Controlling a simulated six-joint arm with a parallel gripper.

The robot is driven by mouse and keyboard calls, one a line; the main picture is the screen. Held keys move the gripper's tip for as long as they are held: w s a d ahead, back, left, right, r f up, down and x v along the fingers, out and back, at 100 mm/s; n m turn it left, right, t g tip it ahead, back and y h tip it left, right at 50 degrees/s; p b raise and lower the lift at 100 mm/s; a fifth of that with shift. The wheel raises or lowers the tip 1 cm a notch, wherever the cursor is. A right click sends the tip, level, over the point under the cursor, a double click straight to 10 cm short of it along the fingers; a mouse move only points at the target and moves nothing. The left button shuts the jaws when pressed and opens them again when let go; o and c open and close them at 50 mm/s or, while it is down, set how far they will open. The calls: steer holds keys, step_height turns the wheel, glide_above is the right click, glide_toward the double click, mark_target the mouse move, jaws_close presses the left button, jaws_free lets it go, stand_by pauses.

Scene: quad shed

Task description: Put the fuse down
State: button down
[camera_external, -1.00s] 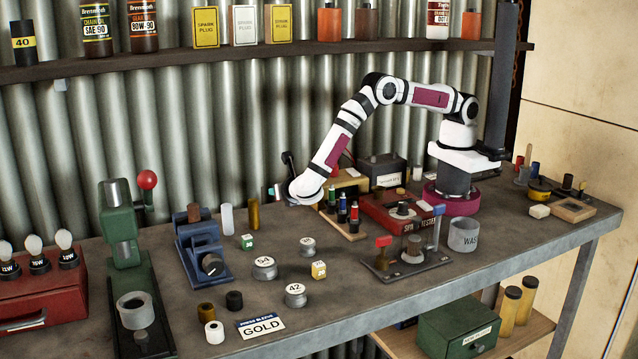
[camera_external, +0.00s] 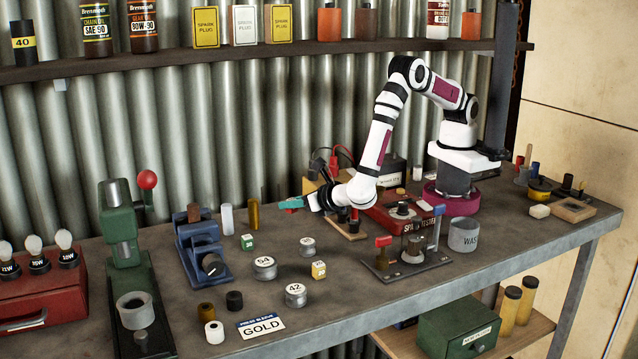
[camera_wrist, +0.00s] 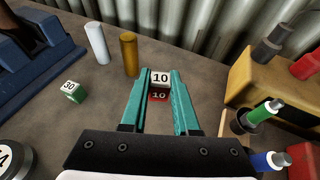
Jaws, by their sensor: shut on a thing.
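My gripper (camera_wrist: 159,88) is shut on the fuse (camera_wrist: 160,79), a small block with a white face and a red face, both marked 10. The fuse sits between the tips of the teal fingers. In the external view my gripper (camera_external: 284,204) points left over the back of the bench, and the fuse is too small to make out there. The fuse appears above the bench top, though its exact height cannot be told.
A brass cylinder (camera_wrist: 129,54) and a white cylinder (camera_wrist: 97,43) stand left of my fingers. A wooden rack (camera_wrist: 238,128) with coloured-capped parts and a tan box (camera_wrist: 275,83) are close on the right. The blue tool (camera_external: 203,250) stands further left. Bare bench lies around the fingers.

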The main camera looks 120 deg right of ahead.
mark_target(291, 235)
steer(key=shift+w+a+f, duration=0.2)
steer(key=shift+a+f, duration=0.05)
steer(key=shift+f, duration=0.6)
steer(key=shift+w+a+f, duration=0.2)
steer(key=shift+a+f, duration=0.05)
steer(key=shift+f, duration=0.65)
steer(key=shift+w+a+f, duration=0.2)
steer(key=shift+a+f, duration=0.05)
steer(key=shift+f, duration=0.6)
steer(key=shift+f, duration=0.1)
steer(key=c, duration=0.7)
jaws_free()
steer(key=shift+o, duration=0.2)
